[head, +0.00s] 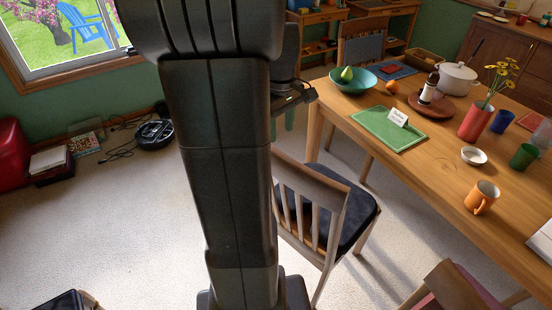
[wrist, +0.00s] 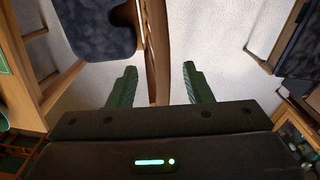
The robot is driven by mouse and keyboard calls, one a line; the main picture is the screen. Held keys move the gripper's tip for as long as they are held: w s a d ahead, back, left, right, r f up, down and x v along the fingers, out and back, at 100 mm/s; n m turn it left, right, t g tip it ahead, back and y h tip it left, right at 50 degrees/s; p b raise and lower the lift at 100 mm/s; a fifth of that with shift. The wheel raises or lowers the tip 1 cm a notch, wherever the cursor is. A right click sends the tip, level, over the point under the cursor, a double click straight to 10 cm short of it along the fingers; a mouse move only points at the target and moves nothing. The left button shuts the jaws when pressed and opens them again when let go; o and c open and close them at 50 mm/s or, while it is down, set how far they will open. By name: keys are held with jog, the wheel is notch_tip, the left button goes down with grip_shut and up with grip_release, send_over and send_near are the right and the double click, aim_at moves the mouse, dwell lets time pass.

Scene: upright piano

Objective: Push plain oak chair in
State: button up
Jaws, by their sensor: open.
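The plain oak chair, with a slatted back (head: 312,215) and a dark seat cushion (head: 350,212), stands at the left side of the table. Its seat reaches toward the table edge. In the wrist view its dark cushion (wrist: 100,25) is at the top left and its back (wrist: 156,45) runs down the middle. My gripper (wrist: 160,75) is open, with one green finger on each side of that back in the picture. I see no clear contact, and cannot tell the height gap. In the head view my arm hides most of the gripper and part of the chair.
The wooden table (head: 440,170) holds a green placemat (head: 390,128), a teal bowl (head: 352,80) and several mugs. Carpet at left (head: 110,220) is mostly free.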

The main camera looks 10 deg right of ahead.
notch_tip(320, 180, down, 11)
jog(key=shift+f, duration=0.1)
dwell(0.3)
grip_shut()
